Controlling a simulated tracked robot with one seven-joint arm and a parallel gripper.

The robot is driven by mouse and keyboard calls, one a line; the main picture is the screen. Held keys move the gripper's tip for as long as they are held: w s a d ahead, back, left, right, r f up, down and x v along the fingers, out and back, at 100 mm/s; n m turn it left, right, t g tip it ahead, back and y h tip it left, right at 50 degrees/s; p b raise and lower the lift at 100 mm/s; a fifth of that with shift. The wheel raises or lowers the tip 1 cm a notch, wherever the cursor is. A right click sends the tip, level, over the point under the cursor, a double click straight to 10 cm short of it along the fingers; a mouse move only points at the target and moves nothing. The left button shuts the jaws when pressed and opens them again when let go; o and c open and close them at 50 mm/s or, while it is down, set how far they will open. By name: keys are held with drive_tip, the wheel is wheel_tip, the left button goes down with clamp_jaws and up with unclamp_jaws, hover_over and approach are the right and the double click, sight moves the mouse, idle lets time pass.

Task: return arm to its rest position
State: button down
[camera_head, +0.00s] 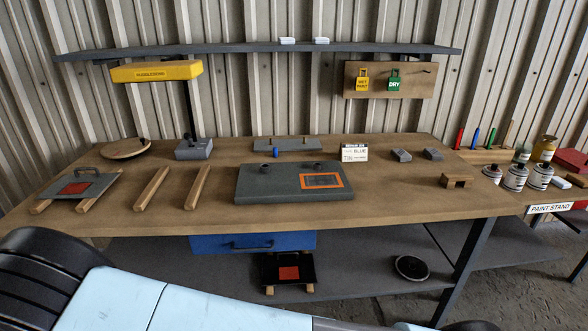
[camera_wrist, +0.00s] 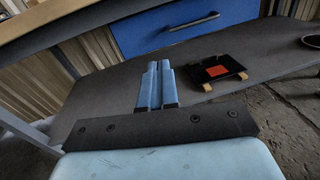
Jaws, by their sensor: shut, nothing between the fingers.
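My gripper (camera_wrist: 157,85) shows in the wrist view with its two blue fingers together and nothing between them. It points toward the lower shelf (camera_wrist: 110,90) under the workbench. It is clear of the black tray with a red square (camera_wrist: 217,71), which lies ahead and to the right of the fingertips. In the head view, a pale blue link of my arm crosses the lower left, in front of the workbench (camera_head: 330,215). My gripper itself is not visible in the head view.
A blue drawer (camera_head: 252,243) hangs under the bench top. A grey panel with an orange-framed window (camera_head: 270,182) lies on the bench. A panel with a red patch (camera_head: 75,188) rests on wooden bars at left. A dark round dish (camera_head: 411,267) sits on the lower shelf. Paint jars (camera_head: 515,178) stand at right.

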drive_tip(key=w+d+r+m+g+h, duration=0.35)
drive_tip(key=d+r+m, duration=0.25)
drive_tip(key=d+r, duration=0.25)
drive_tip(key=w+d+r+m+g+h, duration=0.2)
drive_tip(key=w+d+r+m+g, duration=0.35)
drive_tip(key=d+r, duration=0.35)
drive_tip(key=w+d+r+m+g+h, duration=0.2)
drive_tip(key=w+d+r+m+g, duration=0.15)
drive_tip(key=d+r+m, duration=0.5)
drive_tip(key=s+d+r+m+y, duration=0.4)
drive_tip(key=s+d+r+m, duration=0.3)
drive_tip(key=d, duration=0.4)
drive_tip(key=s+d+r+m+y, duration=0.5)
drive_tip(key=s+d+r+m, duration=0.2)
drive_tip(key=s+d+r, duration=0.3)
drive_tip(key=shift+d, duration=0.95)
drive_tip(key=shift+s+t, duration=0.1)
drive_tip(key=shift+t, duration=0.15)
